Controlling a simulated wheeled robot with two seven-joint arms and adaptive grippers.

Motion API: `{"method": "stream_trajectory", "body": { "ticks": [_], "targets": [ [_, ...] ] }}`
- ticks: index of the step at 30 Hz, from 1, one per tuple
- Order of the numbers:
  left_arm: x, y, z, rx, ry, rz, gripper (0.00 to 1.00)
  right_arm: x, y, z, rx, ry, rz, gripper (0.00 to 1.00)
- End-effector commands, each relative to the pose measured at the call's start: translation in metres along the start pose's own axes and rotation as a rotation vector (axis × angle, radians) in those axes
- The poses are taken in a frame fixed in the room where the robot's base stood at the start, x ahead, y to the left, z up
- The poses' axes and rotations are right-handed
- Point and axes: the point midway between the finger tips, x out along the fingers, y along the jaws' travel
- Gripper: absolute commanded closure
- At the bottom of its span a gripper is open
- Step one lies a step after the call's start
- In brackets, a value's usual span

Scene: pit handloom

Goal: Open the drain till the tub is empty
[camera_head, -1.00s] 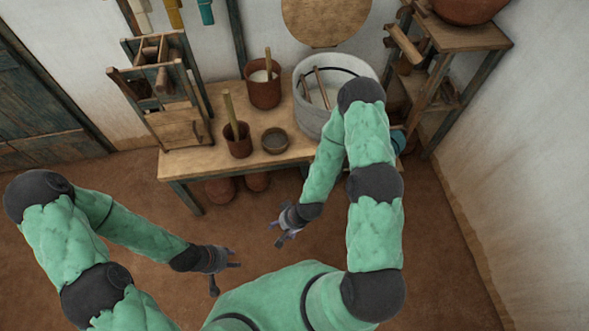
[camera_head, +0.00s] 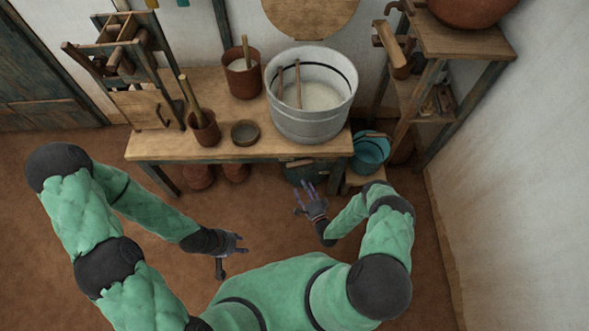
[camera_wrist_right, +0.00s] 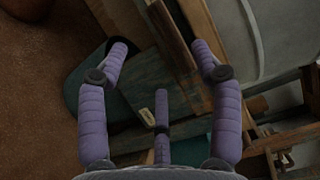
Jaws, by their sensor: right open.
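A grey metal tub (camera_head: 310,125) stands upright at the right end of the wooden table, holding whitish contents and two wooden sticks. I cannot make out a drain on it. Part of what looks like its grey wall (camera_wrist_right: 285,40) shows in the right wrist view. My right gripper (camera_head: 305,198) is open and empty, in front of and below the table's front edge; its three spread fingers (camera_wrist_right: 160,65) show in the wrist view, touching nothing that I can see. My left gripper (camera_head: 238,255) is apart from everything, low and left of my body's middle, fingers spread.
A teal bucket (camera_head: 369,152) stands on a low stand right of the table (camera_head: 160,145). Clay pots (camera_head: 205,130) and a small bowl (camera_head: 245,132) stand left of the tub. A wooden shelf (camera_head: 455,45) bounds the right. The floor in front is free.

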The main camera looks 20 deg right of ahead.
Motion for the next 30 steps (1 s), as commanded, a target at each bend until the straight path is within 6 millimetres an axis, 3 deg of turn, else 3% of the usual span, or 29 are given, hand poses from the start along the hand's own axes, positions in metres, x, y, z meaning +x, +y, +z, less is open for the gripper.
{"method": "stream_trajectory", "body": {
  "ticks": [18,30],
  "targets": [
    [0.023,-0.008,-0.001,0.001,-0.001,0.0,0.6,0.093,0.0,-0.001,-0.004,0.0,-0.003,0.35],
    [0.025,-0.009,-0.001,0.001,-0.001,0.0,0.6,0.105,-0.001,-0.001,-0.003,0.001,0.0,0.35]
  ]
}}
